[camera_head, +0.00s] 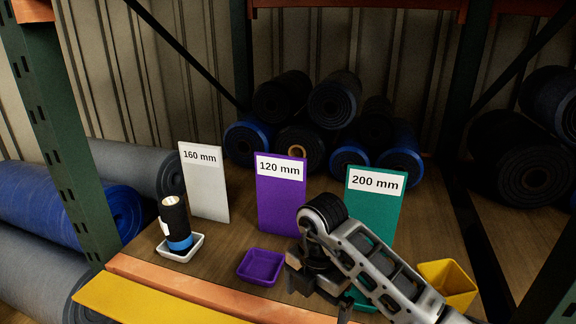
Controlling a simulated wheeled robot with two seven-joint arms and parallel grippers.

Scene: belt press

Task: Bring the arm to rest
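My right arm comes in from the lower right. Its gripper (306,278) hangs low over the shelf, just right of the purple tray and in front of the teal tray (362,303). Its fingers are dark and foreshortened, so I cannot tell whether they are open or shut. My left gripper is not in view. A small black roll with a blue band (175,222) stands slightly tilted in the white tray (190,252), in front of the 160 mm board (205,190). The purple tray (261,266) looks empty. The teal tray is mostly hidden by my arm.
The purple 120 mm board (281,205) and teal 200 mm board (385,208) stand behind the trays. A yellow tray (450,283) sits at right. Large dark rolls (335,97) are stacked behind. A green post (65,140) stands left; a yellow edge strip (150,302) runs along the front.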

